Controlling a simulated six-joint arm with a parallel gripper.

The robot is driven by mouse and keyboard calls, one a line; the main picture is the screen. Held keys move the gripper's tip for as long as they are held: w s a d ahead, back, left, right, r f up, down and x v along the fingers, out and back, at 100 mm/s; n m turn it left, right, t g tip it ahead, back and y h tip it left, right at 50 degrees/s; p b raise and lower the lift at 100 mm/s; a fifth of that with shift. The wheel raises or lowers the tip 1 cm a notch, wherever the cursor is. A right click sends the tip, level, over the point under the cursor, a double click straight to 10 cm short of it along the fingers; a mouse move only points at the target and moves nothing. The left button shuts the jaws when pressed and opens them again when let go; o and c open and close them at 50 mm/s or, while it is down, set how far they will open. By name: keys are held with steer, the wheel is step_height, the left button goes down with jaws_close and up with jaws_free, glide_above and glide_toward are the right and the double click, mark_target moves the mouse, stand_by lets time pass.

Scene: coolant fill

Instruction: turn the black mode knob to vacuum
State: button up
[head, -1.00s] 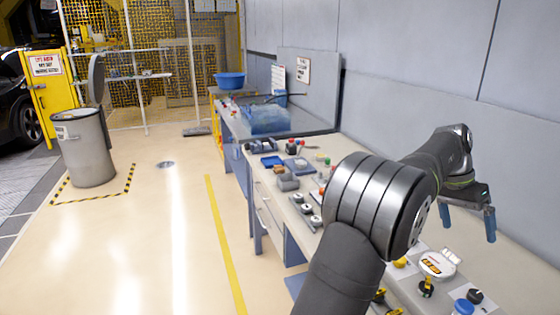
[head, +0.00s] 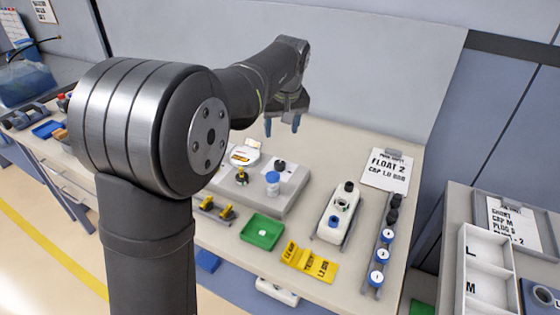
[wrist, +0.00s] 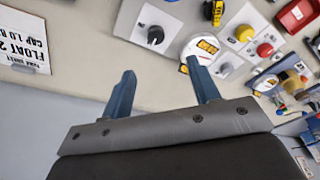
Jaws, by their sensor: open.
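The black mode knob (head: 279,165) sits on a white plate on top of the grey console (head: 262,206). In the wrist view the knob (wrist: 155,34) is beyond my fingertips, and its setting cannot be read. My gripper (head: 282,123) is open and empty, with its blue fingers pointing down above and behind the console. In the wrist view my gripper (wrist: 160,68) shows its two fingers well apart, with the knob clear of them.
A green tray (head: 262,232), a yellow sign block (head: 310,262) and a white device (head: 338,215) are nearer the front and right. A FLOAT 2 card (head: 388,169) lies at the back.

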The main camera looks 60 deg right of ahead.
mark_target(280, 163)
steer(key=d+f, duration=0.1)
steer(key=f, duration=0.4)
steer(key=w+d+f+n+t, duration=0.1)
steer(key=f, duration=0.4)
steer(key=w+d+f+n, duration=0.1)
steer(key=f, duration=0.4)
steer(key=shift+w+d+f+t+h, duration=0.1)
steer(key=shift+d+f+t+h, duration=0.15)
steer(key=shift+d+t+h, duration=0.1)
steer(key=shift+c, duration=0.5)
steer(key=c, duration=0.9)
